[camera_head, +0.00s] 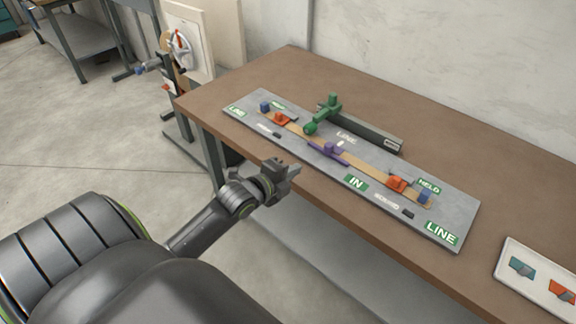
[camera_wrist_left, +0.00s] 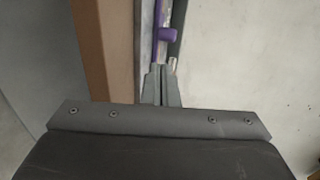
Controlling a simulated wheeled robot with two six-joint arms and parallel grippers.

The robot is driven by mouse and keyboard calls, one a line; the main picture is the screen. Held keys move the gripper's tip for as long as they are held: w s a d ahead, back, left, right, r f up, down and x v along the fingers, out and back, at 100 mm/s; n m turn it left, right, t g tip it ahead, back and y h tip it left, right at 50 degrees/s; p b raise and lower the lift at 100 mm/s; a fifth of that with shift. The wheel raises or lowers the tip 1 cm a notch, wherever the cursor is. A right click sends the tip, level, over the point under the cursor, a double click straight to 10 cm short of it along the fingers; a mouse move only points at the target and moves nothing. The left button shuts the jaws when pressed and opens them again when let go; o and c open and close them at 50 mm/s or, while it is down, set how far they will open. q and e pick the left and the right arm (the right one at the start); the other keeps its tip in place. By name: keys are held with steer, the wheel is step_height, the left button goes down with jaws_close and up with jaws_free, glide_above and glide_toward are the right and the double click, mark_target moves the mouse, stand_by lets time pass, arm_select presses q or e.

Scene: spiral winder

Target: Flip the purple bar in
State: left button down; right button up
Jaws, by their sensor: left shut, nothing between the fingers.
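The purple bar (camera_head: 330,152) sits at the middle of the grey board (camera_head: 459,211), along the near side of a tan strip, just behind the green IN label (camera_head: 356,183). A purple knob stands up from it. The bar also shows in the left wrist view (camera_wrist_left: 166,35), past my fingertips. My left gripper (camera_head: 294,168) is shut and empty, in front of the board's near edge and apart from the bar. Its closed fingers show in the left wrist view (camera_wrist_left: 161,72). My right gripper is out of view.
A green-handled lever (camera_head: 322,113) with a dark arm (camera_head: 372,135) lies behind the strip. A white tray (camera_head: 508,262) is at the right. The brown table (camera_head: 420,105) is clear behind the board.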

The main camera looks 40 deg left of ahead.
arm_select(q)
steer(key=shift+v, duration=0.8)
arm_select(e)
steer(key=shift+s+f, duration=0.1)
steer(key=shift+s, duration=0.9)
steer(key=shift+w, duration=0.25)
arm_select(q)
steer(key=s+a+f+n+g+y, duration=0.15)
steer(key=s+f+n, duration=0.25)
steer(key=f, duration=0.6)
steer(key=s+a+f+n+g, duration=0.2)
steer(key=s+f+n+g, duration=0.15)
steer(key=f, duration=0.65)
steer(key=s+a+f+n+g+y, duration=0.1)
steer(key=s+a+f+n+g, duration=0.2)
steer(key=f, duration=0.7)
steer(key=s+d+f+n+g, duration=0.1)
steer(key=s+d+f+n, duration=0.2)
steer(key=s+f, duration=0.3)
steer(key=s+d+f+n+g, duration=0.2)
steer(key=s+f, duration=0.4)
steer(key=s, duration=0.8)
steer(key=s+d+f+n+g, duration=0.2)
steer(key=s+d+f, duration=0.3)
steer(key=s, duration=0.5)
steer(key=shift+f+n, duration=0.75)
steer(key=shift+n, duration=0.1)
